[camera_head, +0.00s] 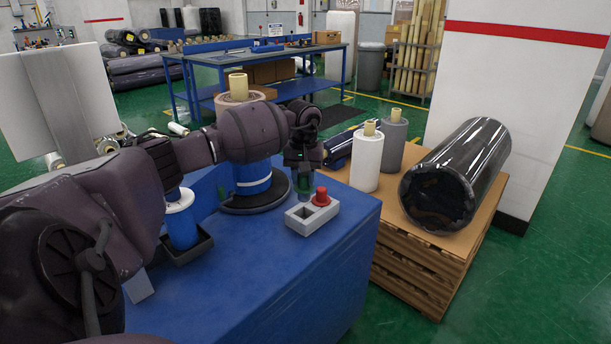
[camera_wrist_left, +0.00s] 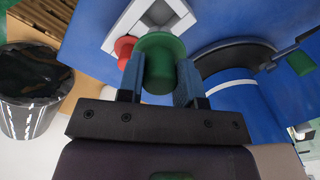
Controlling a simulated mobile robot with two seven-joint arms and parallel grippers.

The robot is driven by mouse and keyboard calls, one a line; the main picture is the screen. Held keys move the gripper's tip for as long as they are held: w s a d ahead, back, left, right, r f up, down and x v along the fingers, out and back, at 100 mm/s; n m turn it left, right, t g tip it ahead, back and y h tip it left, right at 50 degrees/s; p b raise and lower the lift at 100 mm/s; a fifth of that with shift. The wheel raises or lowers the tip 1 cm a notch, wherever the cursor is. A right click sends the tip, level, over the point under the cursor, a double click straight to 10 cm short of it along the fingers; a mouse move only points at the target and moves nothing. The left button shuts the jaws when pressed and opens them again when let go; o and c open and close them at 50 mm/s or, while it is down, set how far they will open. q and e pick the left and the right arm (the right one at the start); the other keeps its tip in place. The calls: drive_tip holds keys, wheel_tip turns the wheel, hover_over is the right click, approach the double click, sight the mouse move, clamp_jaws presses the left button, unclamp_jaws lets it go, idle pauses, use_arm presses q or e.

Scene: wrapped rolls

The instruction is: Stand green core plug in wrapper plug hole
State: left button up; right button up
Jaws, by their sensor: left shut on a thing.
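My left gripper (camera_head: 304,190) points down and is shut on the green core plug (camera_head: 304,183). In the left wrist view the plug (camera_wrist_left: 160,62) sits between the two fingers (camera_wrist_left: 160,85). The pale grey two-hole holder (camera_head: 312,217) is on the blue table just below and in front. A red plug (camera_head: 321,196) stands in its right-hand hole; the left hole looks empty. The red plug also shows in the left wrist view (camera_wrist_left: 125,48), beside the green one. I cannot tell whether the green plug touches the holder. My right gripper is not in view.
The wrapper with a blue roll (camera_head: 252,178) on a round black base stands left of the gripper. A blue-and-white roll (camera_head: 181,222) stands in a dark tray further left. A wooden pallet (camera_head: 430,262) with rolls is at right. The blue table's front right (camera_head: 310,275) is clear.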

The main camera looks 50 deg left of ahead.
sight(304, 201)
use_arm(q)
drive_tip(key=shift+f, duration=2.3)
drive_tip(key=shift+f+b, duration=0.65)
drive_tip(key=shift+f, duration=0.6)
drive_tip(key=shift+f+b, duration=0.2)
drive_tip(key=shift+b, duration=0.15)
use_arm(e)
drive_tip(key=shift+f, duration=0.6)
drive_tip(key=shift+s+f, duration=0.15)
use_arm(q)
drive_tip(key=shift+f, duration=0.25)
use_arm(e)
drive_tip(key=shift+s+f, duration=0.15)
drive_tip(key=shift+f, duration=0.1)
use_arm(q)
drive_tip(key=o, duration=1)
